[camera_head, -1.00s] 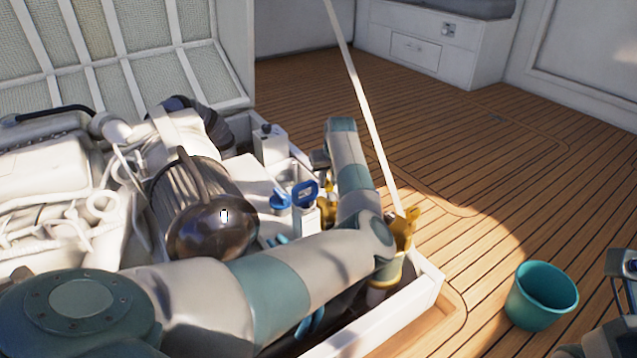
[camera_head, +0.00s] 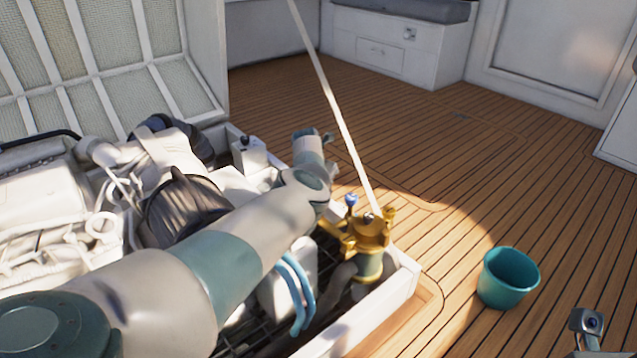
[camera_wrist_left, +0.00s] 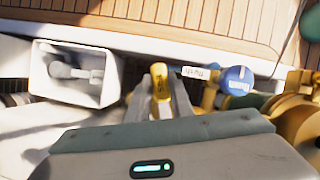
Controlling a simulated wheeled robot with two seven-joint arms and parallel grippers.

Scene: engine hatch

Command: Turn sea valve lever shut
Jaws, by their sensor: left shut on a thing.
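The brass sea valve (camera_head: 370,238) stands in the near right corner of the open hatch. Its yellow lever (camera_wrist_left: 160,92) sticks up past my grey left gripper housing in the left wrist view, with letters on its end. The brass body (camera_wrist_left: 298,118) is to its right. My right gripper (camera_head: 588,322) is at the lower right, jaws unclear.
A white hatch coaming (camera_head: 372,322) edges the bay. A white open box (camera_wrist_left: 108,82) is left of the lever. Blue hoses (camera_head: 299,290) lie below my forearm. A pale pole (camera_head: 335,110) rises behind the valve. A teal bucket (camera_head: 508,278) stands on clear deck.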

